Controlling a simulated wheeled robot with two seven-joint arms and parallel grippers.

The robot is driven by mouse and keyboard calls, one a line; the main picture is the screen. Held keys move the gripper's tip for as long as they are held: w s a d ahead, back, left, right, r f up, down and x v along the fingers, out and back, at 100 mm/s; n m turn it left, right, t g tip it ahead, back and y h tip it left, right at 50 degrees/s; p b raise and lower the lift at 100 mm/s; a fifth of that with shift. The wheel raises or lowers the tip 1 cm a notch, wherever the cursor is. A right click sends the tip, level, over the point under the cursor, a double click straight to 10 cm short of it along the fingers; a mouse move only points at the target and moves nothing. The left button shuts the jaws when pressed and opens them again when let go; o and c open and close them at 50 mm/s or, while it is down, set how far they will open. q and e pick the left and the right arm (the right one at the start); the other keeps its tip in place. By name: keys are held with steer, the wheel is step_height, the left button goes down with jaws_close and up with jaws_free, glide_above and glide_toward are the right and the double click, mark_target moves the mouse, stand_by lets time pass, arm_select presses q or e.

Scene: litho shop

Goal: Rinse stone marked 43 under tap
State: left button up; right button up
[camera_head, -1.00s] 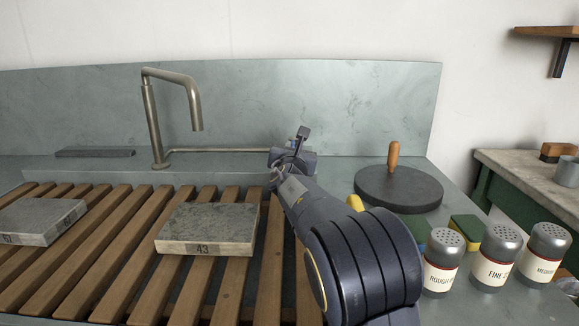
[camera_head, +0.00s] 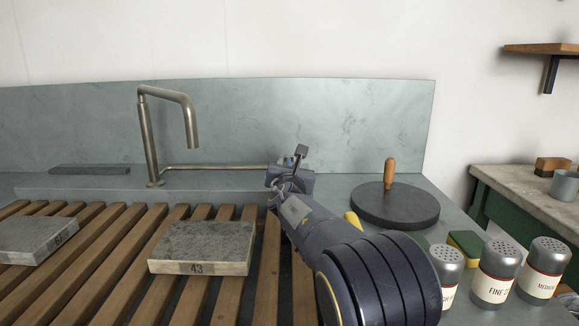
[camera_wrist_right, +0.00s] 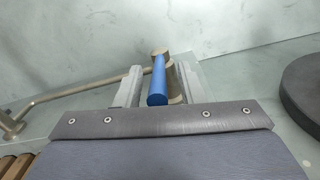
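The stone marked 43 (camera_head: 203,240) is a grey slab lying flat on the wooden slats, its number facing front. It lies in front of the tap (camera_head: 165,90) and slightly right of its spout. No water shows at the spout. A pipe runs right from the tap base to a valve with a blue handle (camera_wrist_right: 157,80), seen in the right wrist view. My right gripper (camera_head: 288,168) is at this valve. Its fingers (camera_wrist_right: 157,85) stand open on either side of the blue handle, with a small gap visible on the left. My left gripper is not in view.
Another numbered stone (camera_head: 35,238) lies on the slatted rack (camera_head: 270,270) at the left. A dark round disc with a wooden knob (camera_head: 395,207) sits right of my arm. Shaker jars (camera_head: 497,273) and a yellow-green sponge (camera_head: 465,245) stand at the front right.

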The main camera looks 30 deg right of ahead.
steer(key=v, duration=0.7)
steer(key=shift+p, duration=0.3)
steer(key=shift+r, duration=0.1)
